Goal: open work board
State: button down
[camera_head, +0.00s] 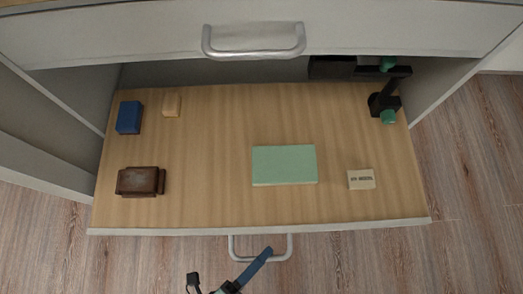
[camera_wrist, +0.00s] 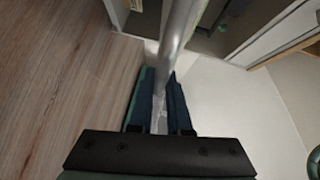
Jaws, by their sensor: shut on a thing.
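The work board (camera_head: 215,150) is a wood-topped sliding board with a pale front edge, and it stands out from under the white front above it. A metal bar handle (camera_head: 289,248) shows below the board's front edge. My gripper (camera_head: 266,252) is at this handle, with a blue finger across the bar. In the wrist view, the two dark blue fingers of my gripper (camera_wrist: 160,85) are closed on the grey metal bar (camera_wrist: 177,35). The inner contact is partly hidden.
On the board are a blue box (camera_head: 129,117), a small wooden block (camera_head: 172,105), a brown item (camera_head: 138,181), a mint-green box (camera_head: 284,165), a cream block (camera_head: 361,179) and a black-and-green item (camera_head: 384,102). Another handle (camera_head: 254,51) is above. Wood floor (camera_head: 470,200) is clear at right.

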jog(key=shift+s+a, duration=0.1)
jog(key=shift+s, duration=1.05)
jog(key=c, duration=0.9)
grip_release()
jog(key=shift+o, duration=0.2)
jog(key=p+v, duration=0.2)
jog(key=v, duration=1.1)
jog(key=shift+s, duration=0.1)
